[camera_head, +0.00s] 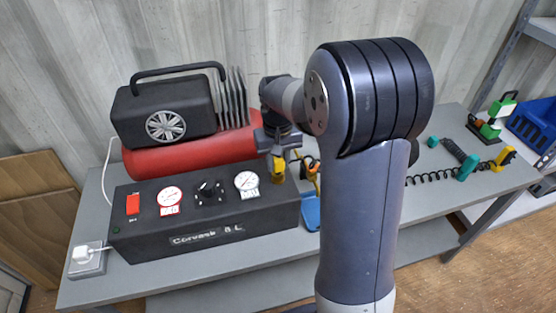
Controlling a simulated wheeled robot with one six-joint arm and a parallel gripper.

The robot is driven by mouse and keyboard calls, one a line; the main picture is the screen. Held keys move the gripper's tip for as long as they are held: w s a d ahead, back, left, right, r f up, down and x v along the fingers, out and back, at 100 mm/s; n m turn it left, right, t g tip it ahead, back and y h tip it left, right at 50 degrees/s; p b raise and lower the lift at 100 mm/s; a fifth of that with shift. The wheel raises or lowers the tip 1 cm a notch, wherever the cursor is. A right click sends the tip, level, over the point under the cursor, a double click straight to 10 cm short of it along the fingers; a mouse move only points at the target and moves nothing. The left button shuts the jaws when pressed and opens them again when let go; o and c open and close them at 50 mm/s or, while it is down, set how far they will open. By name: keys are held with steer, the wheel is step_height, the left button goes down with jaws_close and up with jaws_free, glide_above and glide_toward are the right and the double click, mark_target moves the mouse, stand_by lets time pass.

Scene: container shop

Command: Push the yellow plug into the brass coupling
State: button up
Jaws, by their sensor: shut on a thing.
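My gripper (278,154) points down at the right end of the compressor. It is shut on the yellow plug (279,170), which hangs below the fingers in front of the compressor's right end. The compressor (205,222) has a black front box with gauges and a red tank (180,159). I cannot make out the brass coupling; the plug and gripper may cover it. Whether the plug touches anything below it cannot be told.
The grey bench (230,262) carries everything. A blue item (311,212) lies right of the compressor, partly behind my arm. A coiled black hose (430,180) and a teal piece (467,167) lie at right. A white plug-in socket (87,255) sits at the left edge.

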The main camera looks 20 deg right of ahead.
steer(key=shift+f+b, duration=0.4)
steer(key=shift+f, duration=0.2)
steer(key=o, duration=1)
step_height(320, 180, up, 11)
steer(key=shift+f+b, duration=0.1)
steer(key=shift+b, duration=0.2)
step_height(320, 180, down, 11)
steer(key=shift+r+p, duration=0.2)
steer(key=shift+p, duration=0.1)
steer(key=shift+r, duration=0.1)
stand_by(0.6)
